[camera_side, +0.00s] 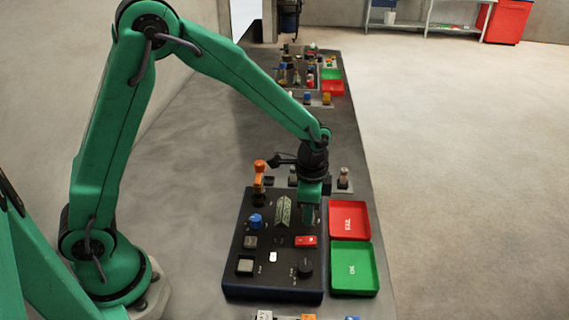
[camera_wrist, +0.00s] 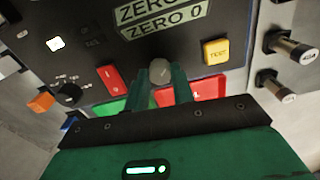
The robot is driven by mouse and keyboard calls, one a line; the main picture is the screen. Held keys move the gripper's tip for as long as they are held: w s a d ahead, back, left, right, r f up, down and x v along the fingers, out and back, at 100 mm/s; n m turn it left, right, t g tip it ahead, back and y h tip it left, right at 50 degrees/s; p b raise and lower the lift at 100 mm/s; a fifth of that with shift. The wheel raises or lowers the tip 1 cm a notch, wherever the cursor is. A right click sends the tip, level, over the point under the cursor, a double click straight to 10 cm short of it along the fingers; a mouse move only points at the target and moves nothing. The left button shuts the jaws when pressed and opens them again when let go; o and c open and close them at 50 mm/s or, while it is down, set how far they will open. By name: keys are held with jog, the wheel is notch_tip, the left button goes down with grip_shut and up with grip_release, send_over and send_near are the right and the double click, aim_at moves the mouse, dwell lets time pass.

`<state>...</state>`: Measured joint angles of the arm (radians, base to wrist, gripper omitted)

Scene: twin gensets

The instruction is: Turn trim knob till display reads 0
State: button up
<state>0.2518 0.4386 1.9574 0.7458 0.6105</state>
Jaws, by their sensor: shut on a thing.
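The round grey trim knob (camera_wrist: 160,70) stands on the dark control panel (camera_side: 235,275), just below a green-grey plate (camera_wrist: 165,25) in the wrist view. The plate's lower line reads "ZERO 0"; its upper line begins "ZERO" and is cut off by the frame. My gripper (camera_wrist: 161,80) is shut on the knob, one green finger on each side. In the side view my gripper (camera_side: 308,212) reaches down to the panel's right part and hides the knob. A small bright white window (camera_wrist: 55,43) sits on the panel; I cannot read any figure in it.
A red switch (camera_wrist: 110,78) and a yellow button (camera_wrist: 215,51) flank the knob. A blue knob (camera_side: 255,221), a black knob (camera_side: 305,269) and an orange-topped handle (camera_side: 260,167) stand on or by the panel. Red (camera_side: 349,206) and green (camera_side: 338,288) trays lie to the right.

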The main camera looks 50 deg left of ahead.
jog(key=shift+r, duration=0.1)
dwell(0.3)
jog(key=o, duration=1)
notch_tip(320, 180, up, 8)
jog(key=shift+f, duration=0.25)
jog(key=shift+r, duration=0.15)
jog(key=shift+r, duration=0.1)
